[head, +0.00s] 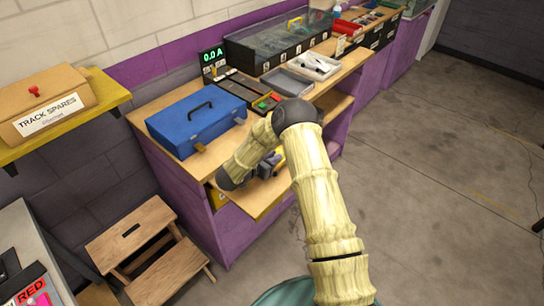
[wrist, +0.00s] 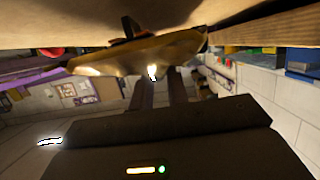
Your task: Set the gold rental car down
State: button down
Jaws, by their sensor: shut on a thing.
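The gold car (wrist: 140,53) shows large and close in the wrist view, with a glossy yellow-gold body and dark parts on top. My gripper (wrist: 160,82) is shut on it, its two dark fingers reaching up to the car's body. A wooden surface (wrist: 110,18) fills the top of the wrist view, close to the car; I cannot tell whether they touch. In the head view my arm hides most of the gripper and the car, over the low wooden shelf (head: 246,203) at the bench front.
A blue toolbox (head: 193,122) stands on the bench above the shelf. A wooden step stool (head: 130,235) stands on the floor at left. The floor at right is clear.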

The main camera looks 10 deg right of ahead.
jog(key=shift+s+f, duration=0.1)
jog(key=shift+f, duration=0.2)
jog(key=c, duration=1.4)
grip_release()
jog(key=shift+s+f, duration=0.1)
jog(key=shift+f, duration=0.05)
jog(key=shift+o, duration=0.2)
jog(key=shift+r, duration=0.55)
jog(key=b+v, duration=0.2)
jog(key=v, duration=0.9)
jog(key=shift+a+r, duration=0.3)
jog(key=shift+a, duration=0.1)
jog(key=shift+s+d, duration=0.1)
jog(key=shift+d, duration=0.05)
